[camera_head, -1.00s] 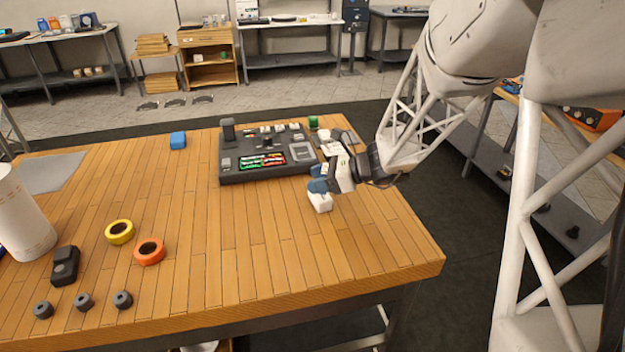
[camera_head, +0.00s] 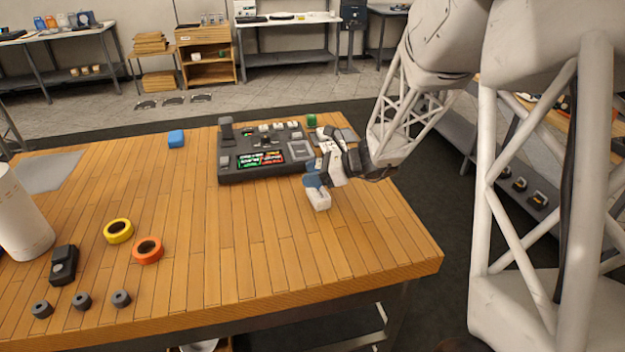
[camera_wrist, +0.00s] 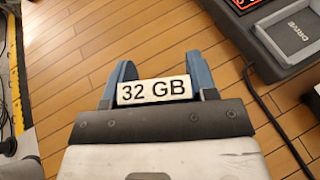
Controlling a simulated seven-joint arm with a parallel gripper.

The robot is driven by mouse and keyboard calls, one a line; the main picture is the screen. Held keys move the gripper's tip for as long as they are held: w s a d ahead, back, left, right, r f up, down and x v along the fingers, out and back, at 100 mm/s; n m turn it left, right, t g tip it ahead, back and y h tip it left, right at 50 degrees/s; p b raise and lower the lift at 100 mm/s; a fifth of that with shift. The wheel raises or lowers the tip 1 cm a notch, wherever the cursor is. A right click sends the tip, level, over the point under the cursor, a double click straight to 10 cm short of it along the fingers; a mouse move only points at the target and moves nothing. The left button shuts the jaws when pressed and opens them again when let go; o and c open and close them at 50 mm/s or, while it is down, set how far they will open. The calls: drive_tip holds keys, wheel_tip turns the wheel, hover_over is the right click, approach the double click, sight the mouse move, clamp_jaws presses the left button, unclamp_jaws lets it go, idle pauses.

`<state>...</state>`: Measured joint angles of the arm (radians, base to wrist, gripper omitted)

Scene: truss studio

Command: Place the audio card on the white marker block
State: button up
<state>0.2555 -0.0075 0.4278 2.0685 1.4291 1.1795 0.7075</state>
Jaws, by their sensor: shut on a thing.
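My gripper (camera_head: 317,188) points down over the right part of the wooden table, its blue fingers shut on a white piece (camera_head: 319,200). In the wrist view this piece (camera_wrist: 154,90) shows a face marked "32 GB" between the two fingers; it appears to be the audio card. Whether it touches the table or hangs just above it, I cannot tell. I cannot make out a separate white marker block with certainty; small white pieces (camera_head: 278,126) stand along the back of the dark console.
The dark console (camera_head: 235,176) with red and green parts lies left of and behind my gripper; its "DRIVE" bay (camera_wrist: 294,33) shows in the wrist view. The front middle table is clear.

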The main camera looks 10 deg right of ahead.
drive_tip(key=shift+f, duration=1)
drive_tip(key=shift+f, duration=0.1)
drive_tip(key=o, duration=0.9)
drive_tip(key=shift+d+r, duration=0.1)
drive_tip(key=shift+r, duration=0.1)
drive_tip(key=v, duration=1.1)
drive_tip(key=shift+d, duration=0.35)
drive_tip(key=shift+s+a+r, duration=0.1)
drive_tip(key=shift+s+r, duration=0.05)
drive_tip(key=shift+s, duration=0.1)
